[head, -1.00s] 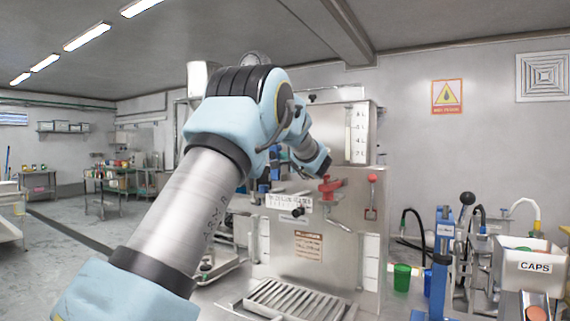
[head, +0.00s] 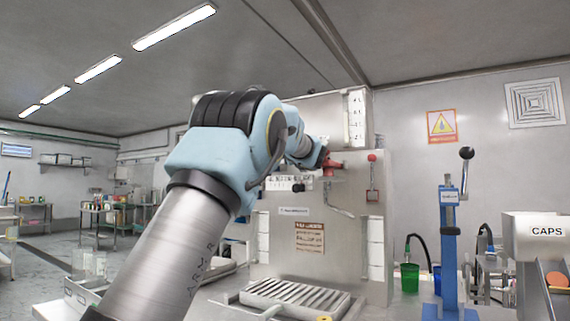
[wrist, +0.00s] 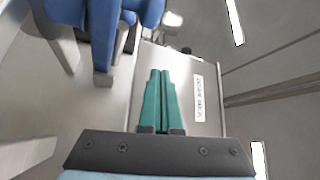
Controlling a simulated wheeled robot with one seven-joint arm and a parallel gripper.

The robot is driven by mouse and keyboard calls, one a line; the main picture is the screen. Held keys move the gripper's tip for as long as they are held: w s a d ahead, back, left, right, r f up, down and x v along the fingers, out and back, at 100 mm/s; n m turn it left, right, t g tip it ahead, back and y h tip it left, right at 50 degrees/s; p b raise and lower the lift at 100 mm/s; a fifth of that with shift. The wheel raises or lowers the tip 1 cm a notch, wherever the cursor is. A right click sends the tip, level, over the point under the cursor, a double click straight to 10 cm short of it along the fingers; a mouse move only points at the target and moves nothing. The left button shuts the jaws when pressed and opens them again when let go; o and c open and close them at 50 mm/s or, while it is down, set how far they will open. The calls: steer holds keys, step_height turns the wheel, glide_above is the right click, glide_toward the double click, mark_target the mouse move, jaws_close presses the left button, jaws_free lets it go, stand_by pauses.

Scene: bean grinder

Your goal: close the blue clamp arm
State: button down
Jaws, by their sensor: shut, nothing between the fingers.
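My gripper (wrist: 161,75) shows in the wrist view as two green fingers held together, with nothing between them. In the head view my arm reaches toward the steel machine, and the fingers are hidden behind it. Blue parts (wrist: 100,35) with grey metal pieces stand at the upper left of the wrist view, left of and apart from my fingertips in the picture. They look like the blue clamp, but they are cut off by the frame edge. I cannot tell which piece is its arm or how far it stands open. The clamp is not clear in the head view.
The steel machine (head: 275,225) has a red valve (head: 332,163) close to my wrist in the picture and a slatted tray (head: 295,297) below. A blue lever press (head: 448,250), a green cup (head: 410,278) and a CAPS bin (head: 545,232) stand at the right.

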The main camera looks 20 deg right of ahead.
steer(key=shift+s+a+f+b, duration=0.45)
steer(key=shift+f+b, duration=0.25)
steer(key=shift+b, duration=1.5)
steer(key=shift+s+a+f+b, duration=0.4)
steer(key=shift+f+b, duration=0.3)
steer(key=shift+b, duration=1.5)
steer(key=shift+b, duration=0.3)
steer(key=b+v, duration=0.4)
steer(key=v, duration=0.6)
steer(key=shift+s, duration=0.4)
steer(key=shift+f, duration=0.15)
